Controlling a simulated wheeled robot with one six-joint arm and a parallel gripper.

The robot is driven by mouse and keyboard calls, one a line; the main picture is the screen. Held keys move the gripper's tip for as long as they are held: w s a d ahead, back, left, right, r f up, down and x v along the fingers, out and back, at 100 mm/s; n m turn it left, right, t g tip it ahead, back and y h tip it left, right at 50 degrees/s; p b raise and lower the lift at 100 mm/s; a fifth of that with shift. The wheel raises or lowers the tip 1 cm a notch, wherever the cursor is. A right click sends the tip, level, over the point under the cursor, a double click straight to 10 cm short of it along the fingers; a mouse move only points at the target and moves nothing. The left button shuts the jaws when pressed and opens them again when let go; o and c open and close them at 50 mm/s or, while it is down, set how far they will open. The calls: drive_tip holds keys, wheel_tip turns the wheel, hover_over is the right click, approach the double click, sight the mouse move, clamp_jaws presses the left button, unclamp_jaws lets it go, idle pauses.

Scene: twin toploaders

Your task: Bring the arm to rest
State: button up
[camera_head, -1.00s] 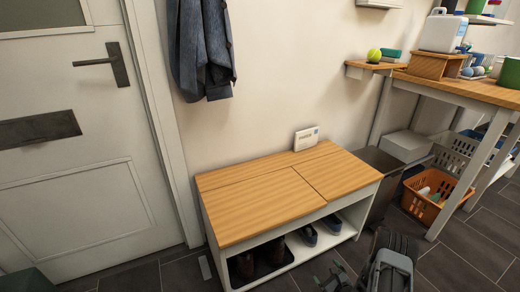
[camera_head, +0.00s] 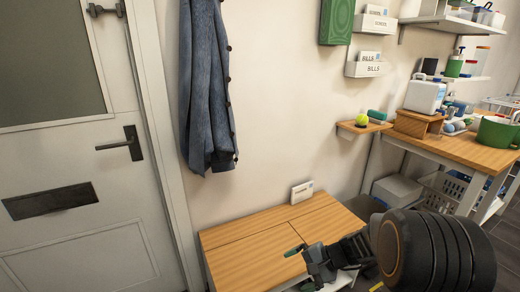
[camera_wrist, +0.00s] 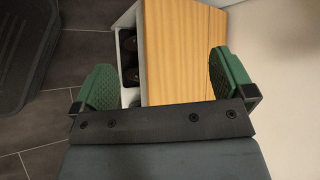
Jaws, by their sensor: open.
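My gripper (camera_head: 302,258) is in front of the wooden bench (camera_head: 235,255) in the head view, at the end of my raised dark arm. In the wrist view my gripper (camera_wrist: 166,80) shows two green finger pads spread wide apart. Nothing is between them but the view of the bench (camera_wrist: 180,50) and floor beyond. The gripper is open and empty. My arm's large round dark link fills the lower right of the head view and hides part of the floor.
A worktable (camera_head: 465,150) with a white jug (camera_head: 424,96) and a green pot (camera_head: 497,132) stands at the right. A small shelf (camera_head: 363,128) holds a tennis ball (camera_head: 361,120). A jacket (camera_head: 207,90) hangs beside the door (camera_head: 80,150). Shoes (camera_wrist: 128,50) sit under the bench.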

drive_tip(key=s+d+r+n+h+p, duration=0.1)
drive_tip(key=s+r+n+h+p, duration=0.2)
drive_tip(key=r, duration=0.6)
drive_tip(key=s+d+r+n+t+h+p, duration=0.1)
drive_tip(key=s+d+r+n+h+p, duration=0.1)
drive_tip(key=s+r+p, duration=0.3)
drive_tip(key=s+d+r+n+t+h+p, duration=0.1)
drive_tip(key=s+r+n+h+p, duration=0.2)
drive_tip(key=r, duration=1.1)
drive_tip(key=s+h+p, duration=0.1)
drive_tip(key=h+p, duration=0.1)
drive_tip(key=p, duration=0.1)
drive_tip(key=shift+s+d+n, duration=0.3)
drive_tip(key=shift+s, duration=0.05)
